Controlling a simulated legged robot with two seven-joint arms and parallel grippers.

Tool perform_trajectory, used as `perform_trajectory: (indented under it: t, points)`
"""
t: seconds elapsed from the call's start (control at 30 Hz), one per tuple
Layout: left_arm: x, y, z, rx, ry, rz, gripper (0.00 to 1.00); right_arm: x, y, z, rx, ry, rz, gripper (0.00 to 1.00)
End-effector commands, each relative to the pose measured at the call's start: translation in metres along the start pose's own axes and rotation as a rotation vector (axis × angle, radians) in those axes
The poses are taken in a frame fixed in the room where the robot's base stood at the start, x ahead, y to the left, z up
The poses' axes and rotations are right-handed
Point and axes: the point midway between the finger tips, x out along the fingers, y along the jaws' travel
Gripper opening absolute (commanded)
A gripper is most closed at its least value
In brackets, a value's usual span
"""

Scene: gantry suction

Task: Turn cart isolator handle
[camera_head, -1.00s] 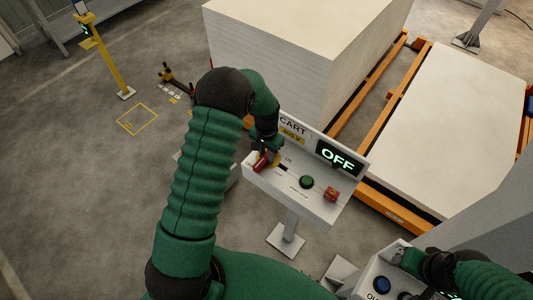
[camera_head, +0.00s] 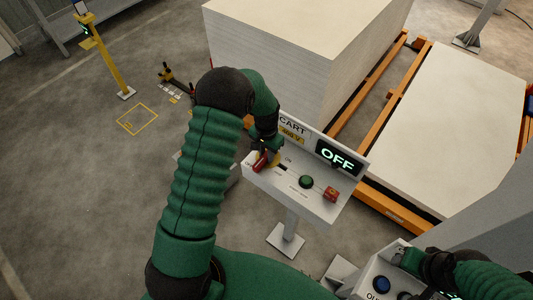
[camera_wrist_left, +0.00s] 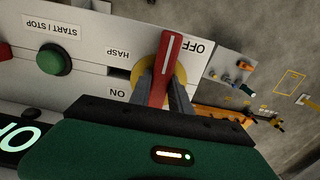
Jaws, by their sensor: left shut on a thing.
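The cart console (camera_head: 325,205) stands on a post in the middle of the head view, and its display (camera_head: 338,157) reads OFF. The red isolator handle (camera_head: 260,162) sits on a yellow round plate at the console's left end. My left gripper (camera_head: 268,150) is shut on this handle. In the left wrist view, the red handle (camera_wrist_left: 167,62) lies between the two fingers of the left gripper (camera_wrist_left: 163,90), its white stripe near the OFF label. The ON label (camera_wrist_left: 117,93) is on the other side. My right gripper (camera_head: 408,258) is by a second console; its jaws are unclear.
The cart console also has a green start/stop button (camera_head: 306,182) and a red button (camera_head: 331,195). The second console (camera_head: 370,282) with a blue button is at the lower right. A tall board stack (camera_head: 290,60) and orange rails (camera_head: 395,205) stand behind. Open floor lies left.

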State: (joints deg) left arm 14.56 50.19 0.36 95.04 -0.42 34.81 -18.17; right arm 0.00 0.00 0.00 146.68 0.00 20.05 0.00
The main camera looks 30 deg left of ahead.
Motion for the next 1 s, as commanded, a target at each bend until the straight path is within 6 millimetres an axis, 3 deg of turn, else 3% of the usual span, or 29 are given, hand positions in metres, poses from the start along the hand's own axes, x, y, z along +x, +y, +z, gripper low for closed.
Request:
perform_trajectory:
  t: [0.67,1.0]
  points:
    - [-0.002,-0.0012,-0.0026,-0.024,0.007,-0.004,0.0,0.0009,0.0,0.0002,0.0,0.0,0.0,0.51]
    - [-0.0015,0.0006,-0.0036,-0.208,0.01,-0.003,0.0,0.0077,0.0,0.0018,0.0,0.0,0.0,0.51]
